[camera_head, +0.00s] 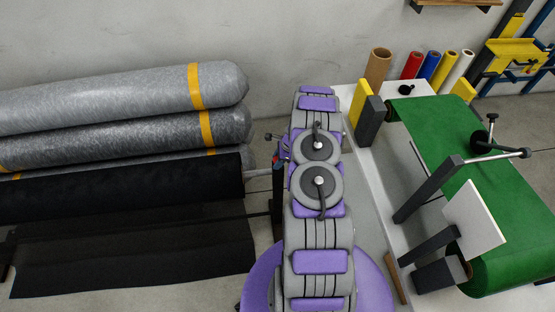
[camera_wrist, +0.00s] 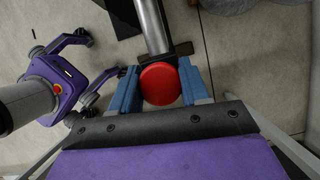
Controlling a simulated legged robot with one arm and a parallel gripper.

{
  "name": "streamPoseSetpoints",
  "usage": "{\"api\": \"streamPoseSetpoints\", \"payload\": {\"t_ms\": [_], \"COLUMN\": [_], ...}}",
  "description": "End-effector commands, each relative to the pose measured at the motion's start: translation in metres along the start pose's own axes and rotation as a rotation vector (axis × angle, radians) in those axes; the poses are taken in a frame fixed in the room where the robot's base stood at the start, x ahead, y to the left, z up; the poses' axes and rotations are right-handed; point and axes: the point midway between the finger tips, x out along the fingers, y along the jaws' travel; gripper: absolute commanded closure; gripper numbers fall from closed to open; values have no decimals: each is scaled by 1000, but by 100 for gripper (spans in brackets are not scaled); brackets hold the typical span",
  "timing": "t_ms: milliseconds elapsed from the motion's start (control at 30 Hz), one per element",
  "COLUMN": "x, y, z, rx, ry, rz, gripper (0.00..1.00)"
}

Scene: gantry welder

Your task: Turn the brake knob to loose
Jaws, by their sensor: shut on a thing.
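A round red knob (camera_wrist: 160,83), which looks like the brake knob, sits at the end of a grey metal shaft (camera_wrist: 151,22) in the wrist view. My gripper (camera_wrist: 158,88) has its blue pads on the left and right sides of the knob, shut on it. In the head view a small bit of the red knob (camera_head: 276,160) shows beside the end of the black roll (camera_head: 120,190). My purple and grey arm hides most of my gripper there. I see no mark that tells tight from loose.
Grey rolls with yellow bands (camera_head: 120,97) lie stacked at left, and a black sheet (camera_head: 140,255) hangs below the black roll. A dark stand post (camera_head: 277,195) is close to the knob. At right are a white table (camera_head: 375,205) and a green belt (camera_head: 490,215).

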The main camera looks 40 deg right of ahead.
Motion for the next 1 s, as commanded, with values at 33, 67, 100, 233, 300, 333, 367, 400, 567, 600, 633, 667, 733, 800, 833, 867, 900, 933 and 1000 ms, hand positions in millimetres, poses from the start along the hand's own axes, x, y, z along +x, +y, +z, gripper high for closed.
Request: {"api": "streamPoseSetpoints", "payload": {"t_ms": [33, 67, 100, 233, 300, 333, 367, 400, 567, 600, 633, 667, 733, 800, 833, 867, 900, 933, 1000], "x": [-1, -1, -1, -1, -1, -1, -1, -1, -1, -1, -1, -1, -1, -1, -1, -1, -1, -1, -1], "y": [0, 0, -1, 0, 0, 0, 0, 0, 0, 0, 0, 0, 0, 0, 0, 0, 0, 0, 0], "z": [0, 0, -1, -2, -2, -2, -2, -2, -3, -3, -3, -3, -3, -2, -2, -2, -2, -2, -1], "rx": [24, 38, 57, 98, 110, 112, 114, 115, 115, 114, 114, 114, 114, 113, 113, 113, 113, 113, 112], "ry": [2, 3, 3, 3, 2, 2, 2, 3, 3, 3, 3, 3, 2, 2, 2, 2, 2, 2, 2], "rz": [-12, -18, -26, -43, -47, -48, -49, -50, -50, -50, -50, -50, -50, -49, -49, -49, -49, -49, -49], "gripper": [85, 85, 85, 85, 85, 85, 85, 85, 85, 85, 54, 51, 44, 37, 35, 35, 35, 35, 35]}}
